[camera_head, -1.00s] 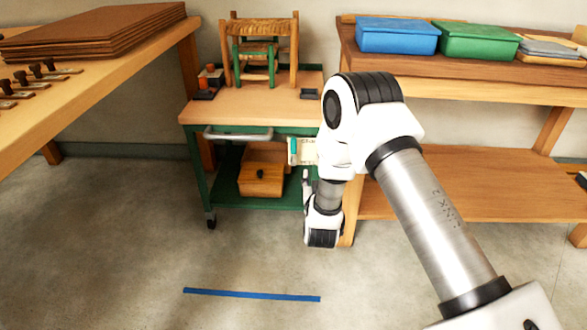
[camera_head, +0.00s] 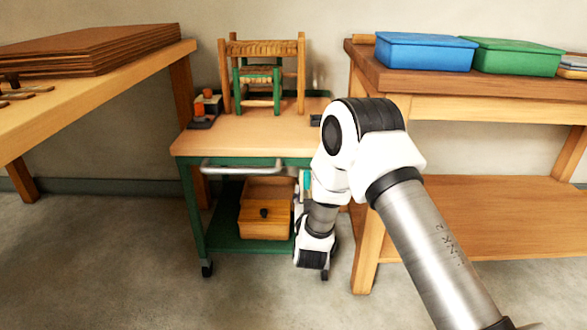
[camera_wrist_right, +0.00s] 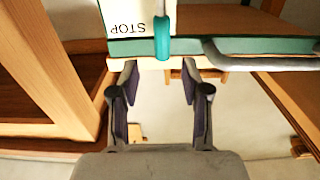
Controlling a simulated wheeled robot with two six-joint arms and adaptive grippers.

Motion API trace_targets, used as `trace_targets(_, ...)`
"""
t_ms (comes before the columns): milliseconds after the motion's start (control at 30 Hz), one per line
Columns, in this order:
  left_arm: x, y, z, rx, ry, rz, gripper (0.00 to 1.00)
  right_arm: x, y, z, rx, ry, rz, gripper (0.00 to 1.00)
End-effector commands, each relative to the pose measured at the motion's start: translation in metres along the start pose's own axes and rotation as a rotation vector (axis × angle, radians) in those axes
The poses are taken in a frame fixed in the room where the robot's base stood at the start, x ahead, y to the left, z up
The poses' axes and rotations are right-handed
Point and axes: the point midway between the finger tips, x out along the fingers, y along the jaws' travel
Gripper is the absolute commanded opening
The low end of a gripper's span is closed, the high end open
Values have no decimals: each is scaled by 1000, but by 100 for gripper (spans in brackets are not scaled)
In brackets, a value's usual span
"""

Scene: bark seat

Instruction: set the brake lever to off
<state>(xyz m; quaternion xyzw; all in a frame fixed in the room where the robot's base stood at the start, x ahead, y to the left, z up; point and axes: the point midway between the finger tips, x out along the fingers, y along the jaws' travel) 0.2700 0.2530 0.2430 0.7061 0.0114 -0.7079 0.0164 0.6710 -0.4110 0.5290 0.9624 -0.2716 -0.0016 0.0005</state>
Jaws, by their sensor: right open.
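The brake lever shows in the right wrist view as a teal grip (camera_wrist_right: 162,38) on a grey rod. It stands in front of a white panel (camera_wrist_right: 125,15) reading STOP, upside down in this view. In the head view a sliver of the teal grip (camera_head: 307,181) shows at the cart's right side, mostly hidden by my right arm. My right gripper (camera_wrist_right: 160,68) is open and empty. Its fingers point towards the lever, which lines up with the gap but lies just beyond the fingertips. In the head view my right wrist hangs before the cart's right front. My left gripper is out of view.
The green cart (camera_head: 240,140) carries a small woven-seat chair (camera_head: 262,70); a wooden box (camera_head: 265,215) sits on its lower shelf. The cart's grey handle (camera_head: 245,168) juts forward. A bench (camera_head: 470,105) with blue and green bins stands close right, another table (camera_head: 100,95) left.

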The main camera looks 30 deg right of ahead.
Motion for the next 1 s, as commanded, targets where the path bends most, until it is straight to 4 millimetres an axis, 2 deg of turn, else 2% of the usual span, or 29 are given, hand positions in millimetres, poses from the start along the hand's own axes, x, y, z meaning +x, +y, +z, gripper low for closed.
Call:
trace_targets(167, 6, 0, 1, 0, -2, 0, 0, 10, 0, 2, 1, 2, 1, 47)
trace_targets(500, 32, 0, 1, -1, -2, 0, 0, 70, 0, 3, 2, 2, 1, 47)
trace_targets(600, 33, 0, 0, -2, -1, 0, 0, 77, 0, 2, 0, 1, 0, 47)
trace_targets(800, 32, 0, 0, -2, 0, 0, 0, 78, 0, 0, -1, -1, -1, 47)
trace_targets(833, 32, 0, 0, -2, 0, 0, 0, 78, 0, 0, -1, -1, 0, 43)
trace_targets(900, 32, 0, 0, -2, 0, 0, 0, 78, 0, 0, -1, -1, 0, 19)
trace_targets(967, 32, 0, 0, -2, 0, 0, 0, 78, 0, 0, -1, -1, 0, 0)
trace_targets(1000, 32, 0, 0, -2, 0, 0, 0, 78, 0, 0, -1, -1, 0, 0)
